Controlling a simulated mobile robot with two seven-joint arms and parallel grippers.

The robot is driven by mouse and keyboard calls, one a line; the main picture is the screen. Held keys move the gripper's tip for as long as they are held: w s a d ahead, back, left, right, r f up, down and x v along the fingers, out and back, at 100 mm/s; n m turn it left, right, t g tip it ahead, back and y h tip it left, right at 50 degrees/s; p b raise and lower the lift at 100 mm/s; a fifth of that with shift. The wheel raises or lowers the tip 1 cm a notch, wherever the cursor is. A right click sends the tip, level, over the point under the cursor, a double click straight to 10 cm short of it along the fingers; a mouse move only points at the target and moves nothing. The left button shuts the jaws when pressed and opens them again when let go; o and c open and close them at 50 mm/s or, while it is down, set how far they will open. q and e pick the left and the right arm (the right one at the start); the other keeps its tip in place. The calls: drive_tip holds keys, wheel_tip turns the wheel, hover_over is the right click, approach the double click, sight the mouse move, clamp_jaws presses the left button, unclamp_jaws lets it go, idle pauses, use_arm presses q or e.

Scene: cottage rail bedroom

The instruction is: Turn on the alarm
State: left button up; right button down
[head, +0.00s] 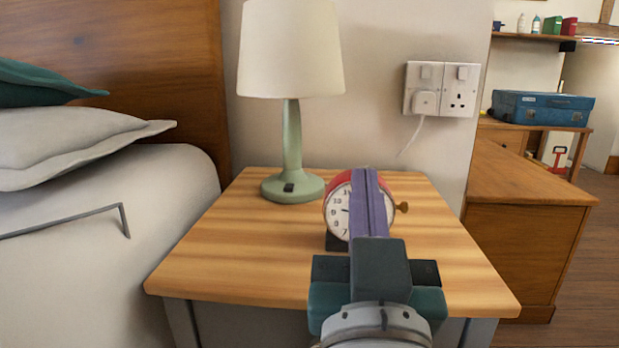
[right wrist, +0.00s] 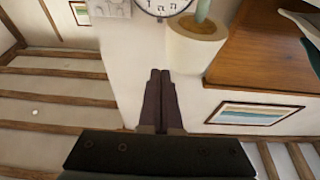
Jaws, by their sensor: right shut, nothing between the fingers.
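The alarm clock (head: 341,212) is red with a white round face and a brass knob on its right side. It stands upright on the wooden bedside table (head: 240,270). My right gripper (head: 366,172) is shut and empty, its purple fingers pointing away from me. The fingers cover the middle and right of the clock in the head view; contact cannot be told. In the right wrist view, which looks upside down, the shut fingertips (right wrist: 160,72) are at the centre and part of the clock face (right wrist: 161,5) shows at the top edge. My left gripper is not in view.
A lamp with a green base (head: 291,188) stands behind and left of the clock. A double wall socket (head: 441,89) is behind. The bed (head: 110,255) is at the left, with a thin grey bar (head: 70,223). The table's front left is clear.

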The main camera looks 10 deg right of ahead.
sight(358, 162)
drive_tip(key=w+b, duration=0.2)
drive_tip(key=w, duration=0.1)
drive_tip(key=w+d+b, duration=0.1)
drive_tip(key=w, duration=0.2)
drive_tip(key=w+d+b, duration=0.1)
drive_tip(key=w+b, duration=0.1)
drive_tip(key=w, duration=0.1)
drive_tip(key=shift+d+b, duration=0.25)
drive_tip(key=shift+b, duration=0.1)
drive_tip(key=shift+s+f+b, duration=0.2)
drive_tip(key=shift+f+b, duration=0.15)
drive_tip(key=shift+f, duration=0.1)
drive_tip(key=shift+w, duration=0.1)
